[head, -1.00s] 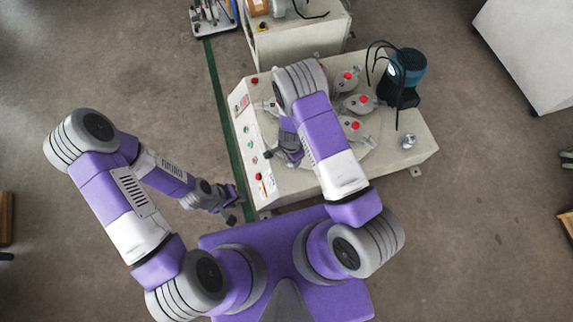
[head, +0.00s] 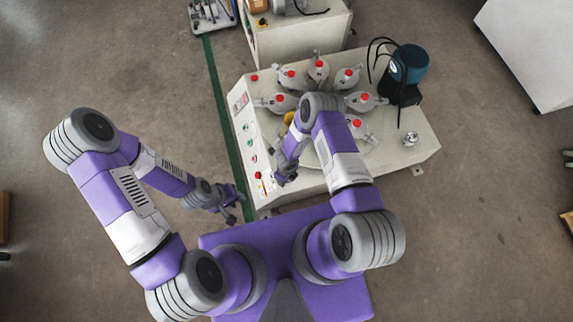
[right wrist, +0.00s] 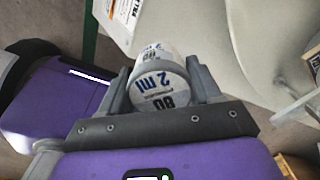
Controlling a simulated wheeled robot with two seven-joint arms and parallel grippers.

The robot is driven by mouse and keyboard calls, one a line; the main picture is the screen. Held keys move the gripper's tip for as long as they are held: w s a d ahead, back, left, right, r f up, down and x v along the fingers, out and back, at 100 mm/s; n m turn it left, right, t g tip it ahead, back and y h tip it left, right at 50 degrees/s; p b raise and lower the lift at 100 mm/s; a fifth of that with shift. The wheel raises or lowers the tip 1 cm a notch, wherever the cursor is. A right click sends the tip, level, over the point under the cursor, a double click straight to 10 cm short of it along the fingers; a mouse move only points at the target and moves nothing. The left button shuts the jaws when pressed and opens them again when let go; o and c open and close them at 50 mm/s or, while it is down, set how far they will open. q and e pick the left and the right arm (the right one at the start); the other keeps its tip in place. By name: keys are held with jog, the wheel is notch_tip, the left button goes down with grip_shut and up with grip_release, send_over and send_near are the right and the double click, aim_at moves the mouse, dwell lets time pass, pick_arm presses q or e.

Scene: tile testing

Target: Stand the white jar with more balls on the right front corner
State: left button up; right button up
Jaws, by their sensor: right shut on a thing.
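A white jar (right wrist: 158,88) with blue "2 ml" and black "80" print sits between the fingers of my right gripper (right wrist: 155,88) in the right wrist view. The gripper is shut on it. In the head view my right gripper (head: 284,178) is over the front left part of the white machine (head: 400,163), near its control strip; the jar is hard to make out there. My left gripper (head: 238,207) is open and empty, low beside the machine's left front corner. No balls can be seen, and I cannot make out a second white jar.
Several grey pots with red knobs, one of them here (head: 358,126), ring the machine's turntable. A teal motor (head: 407,65) with black cables stands at the back right. A small shiny metal piece (head: 410,138) lies at the right. The machine's right front top is clear.

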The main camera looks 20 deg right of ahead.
jog(key=shift+f+b, duration=1.1)
jog(key=shift+f, duration=2.05)
jog(key=shift+f, duration=0.1)
jog(key=o, duration=0.7)
jog(key=shift+f, duration=0.1)
jog(key=o, duration=0.4)
jog(key=shift+o, duration=0.2)
jog(key=shift+r, duration=0.2)
